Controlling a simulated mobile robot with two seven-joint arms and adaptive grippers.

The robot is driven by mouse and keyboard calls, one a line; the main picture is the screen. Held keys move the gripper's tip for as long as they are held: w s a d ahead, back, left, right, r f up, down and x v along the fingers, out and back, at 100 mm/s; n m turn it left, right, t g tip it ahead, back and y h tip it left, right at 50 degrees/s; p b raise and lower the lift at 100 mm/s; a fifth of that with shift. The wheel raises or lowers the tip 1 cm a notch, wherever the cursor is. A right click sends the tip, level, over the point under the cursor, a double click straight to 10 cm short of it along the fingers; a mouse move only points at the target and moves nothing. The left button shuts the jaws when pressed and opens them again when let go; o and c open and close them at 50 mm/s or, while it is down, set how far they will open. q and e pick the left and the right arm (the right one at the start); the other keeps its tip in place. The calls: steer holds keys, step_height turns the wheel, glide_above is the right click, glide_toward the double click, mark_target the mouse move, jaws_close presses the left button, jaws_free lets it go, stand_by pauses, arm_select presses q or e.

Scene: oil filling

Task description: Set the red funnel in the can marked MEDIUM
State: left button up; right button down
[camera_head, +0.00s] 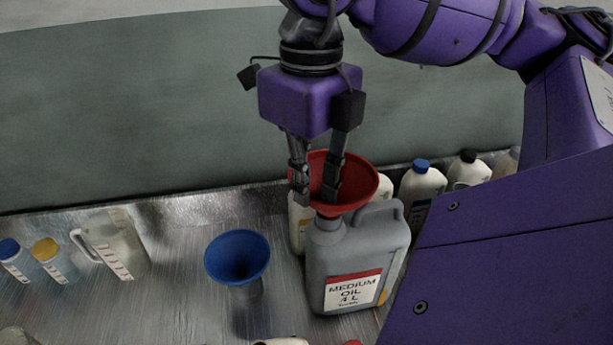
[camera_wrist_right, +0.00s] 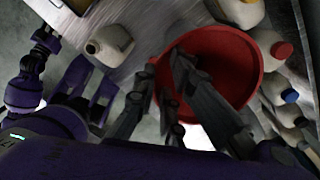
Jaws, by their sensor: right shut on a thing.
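The red funnel (camera_head: 362,186) sits over the mouth of the grey can (camera_head: 335,255) marked MEDIUM OIL 4 L, its lower end hidden at the can's opening. My right gripper (camera_head: 317,197) reaches down from above and is shut on the funnel, with its fingers at the near and left part of the cone. The red funnel also shows in the right wrist view (camera_wrist_right: 225,50), with the fingers (camera_wrist_right: 170,115) at its rim. I cannot tell how deep the spout is in the can. My left gripper is not seen in the head view.
A blue funnel (camera_head: 237,258) stands left of the can. A translucent jug (camera_head: 112,245) and small bottles with blue and yellow caps stand at the far left. Several white bottles (camera_head: 422,183) line the back right. Bare metal table (camera_head: 180,300) lies between the jug and blue funnel.

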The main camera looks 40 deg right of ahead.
steer(key=c, duration=1.7)
jaws_free()
steer(key=shift+c, duration=0.2)
step_height(320, 180, up, 12)
steer(key=shift+d, duration=0.2)
steer(key=shift+w, duration=0.1)
